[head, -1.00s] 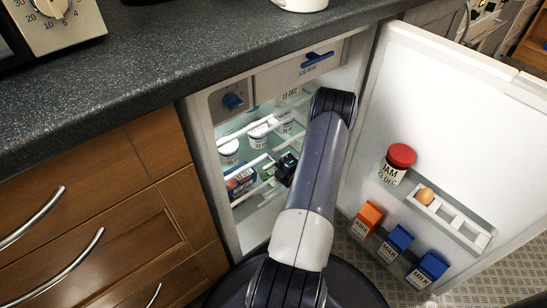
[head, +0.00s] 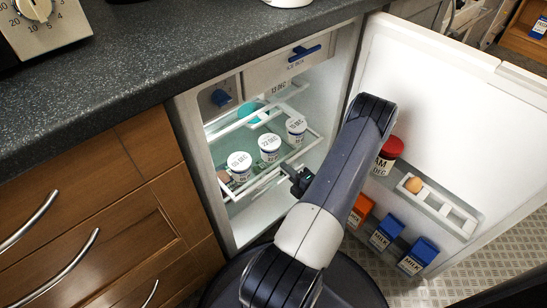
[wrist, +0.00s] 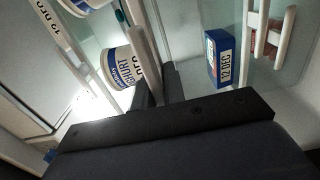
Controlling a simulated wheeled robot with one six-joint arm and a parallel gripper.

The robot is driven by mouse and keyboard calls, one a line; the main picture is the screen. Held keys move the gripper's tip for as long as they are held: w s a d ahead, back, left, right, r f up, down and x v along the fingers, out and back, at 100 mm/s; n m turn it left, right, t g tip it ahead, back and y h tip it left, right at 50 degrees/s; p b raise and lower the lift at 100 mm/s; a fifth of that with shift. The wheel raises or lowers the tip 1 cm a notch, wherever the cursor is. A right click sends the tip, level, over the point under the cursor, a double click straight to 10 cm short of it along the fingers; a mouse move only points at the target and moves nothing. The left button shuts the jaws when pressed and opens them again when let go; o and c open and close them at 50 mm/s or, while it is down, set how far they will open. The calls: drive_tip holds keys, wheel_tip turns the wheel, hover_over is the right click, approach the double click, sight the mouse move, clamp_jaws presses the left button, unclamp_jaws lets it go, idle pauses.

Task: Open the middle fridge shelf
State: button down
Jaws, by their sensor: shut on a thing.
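The middle fridge shelf (head: 262,179) is a glass shelf with a white frame. In the head view it sticks out of the fridge (head: 229,220) with three white yoghurt pots (head: 270,148) upright on it. My gripper (head: 302,181) is at its front rail. In the wrist view my gripper (wrist: 156,88) has its dark fingers shut on the white rail (wrist: 143,48), with a yoghurt pot (wrist: 118,68) close beside it. My arm hides part of the fridge's lower right inside.
The fridge door (head: 430,90) stands wide open on the right, with a jam jar (head: 386,158), an egg (head: 413,185) and cartons (head: 386,233) on its racks. A blue box (wrist: 219,58) shows in the wrist view. The worktop (head: 130,70) overhangs above.

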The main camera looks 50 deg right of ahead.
drive_tip(key=s+a, duration=0.1)
drive_tip(key=s, duration=1.5)
drive_tip(key=shift+a+p, duration=0.4)
drive_tip(key=c, duration=1.5)
unclamp_jaws()
drive_tip(key=shift+s, duration=0.1)
drive_tip(key=s, duration=0.3)
drive_tip(key=s+p, duration=0.1)
drive_tip(key=s, duration=0.3)
drive_tip(key=s+a+p, duration=0.1)
drive_tip(key=s, duration=0.2)
drive_tip(key=shift+s+a, duration=0.1)
drive_tip(key=shift+s, duration=0.25)
drive_tip(key=shift+w, duration=0.1)
drive_tip(key=w, duration=0.3)
drive_tip(key=w+d+b, duration=0.1)
drive_tip(key=w, duration=0.3)
drive_tip(key=w+b, duration=0.1)
drive_tip(key=w, duration=0.3)
drive_tip(key=shift+w+d, duration=0.15)
drive_tip(key=shift+w, duration=0.05)
